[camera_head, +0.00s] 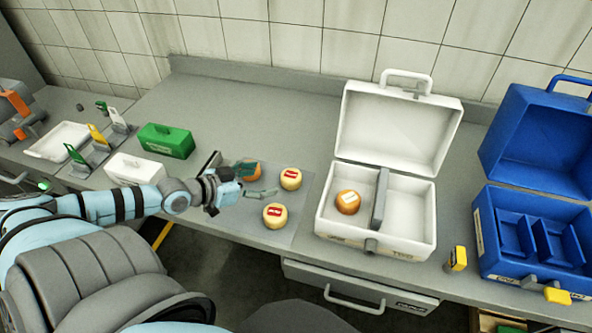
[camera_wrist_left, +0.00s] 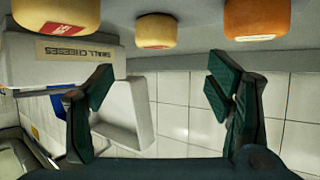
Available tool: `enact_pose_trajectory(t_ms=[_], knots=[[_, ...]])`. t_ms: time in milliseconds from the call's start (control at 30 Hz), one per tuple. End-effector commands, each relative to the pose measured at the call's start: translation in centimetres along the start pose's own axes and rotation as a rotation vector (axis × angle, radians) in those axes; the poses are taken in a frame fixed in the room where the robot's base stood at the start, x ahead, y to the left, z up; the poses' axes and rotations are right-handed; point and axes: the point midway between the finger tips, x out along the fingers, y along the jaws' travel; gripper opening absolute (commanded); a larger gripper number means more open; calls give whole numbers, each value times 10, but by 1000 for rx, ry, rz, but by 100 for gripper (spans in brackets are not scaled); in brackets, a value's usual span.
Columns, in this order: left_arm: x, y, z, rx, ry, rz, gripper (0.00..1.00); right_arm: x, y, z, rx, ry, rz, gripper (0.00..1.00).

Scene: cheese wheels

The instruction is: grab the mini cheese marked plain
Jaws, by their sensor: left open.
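An orange mini cheese (camera_head: 251,168) stands on the grey mat, partly hidden behind my left gripper (camera_head: 257,181). Two yellow mini cheeses with red labels stand beside it, one behind (camera_head: 290,179) and one in front (camera_head: 274,216). Another orange cheese (camera_head: 347,202) with a pale label lies in the open white case. In the left wrist view, an orange cheese (camera_wrist_left: 257,18) with a white label and two yellow ones (camera_wrist_left: 156,30) (camera_wrist_left: 56,14) show along the top edge. My left gripper (camera_wrist_left: 158,92) is open, with nothing between its fingers. The label words are too small to read.
The white case (camera_head: 328,222) stands open to the right with a grey divider inside. Green (camera_head: 166,140) and white (camera_head: 134,168) boxes stand left, near my arm. The back counter is clear.

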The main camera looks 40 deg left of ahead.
Motion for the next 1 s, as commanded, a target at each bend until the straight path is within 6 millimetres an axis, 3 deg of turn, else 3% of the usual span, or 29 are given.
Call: enact_pose_trajectory(t_ms=[33, 167, 367, 600, 800, 867, 1000], knots=[[18, -1, 14, -6, 6, -2, 73, 28, -2, 8, 0, -7, 0, 40], [41, -2, 12, -8, 5, -9, 73, 49, -4, 18, -1, -22, 0, 40], [60, 1, 6, -8, 4, -4, 73, 59, -5, 14, -1, -13, 0, 40], [102, 7, 5, -8, 3, -1, 73, 75, -6, 11, 0, -4, 0, 40], [103, 7, 4, -5, -2, 0, 73, 73, -5, 12, -1, -6, 1, 40], [103, 7, 4, -5, -2, -1, 67, 73, -4, 12, -1, -6, 2, 40], [103, 7, 4, -5, -2, -1, 45, 73, -4, 12, -1, -7, 2, 40]])
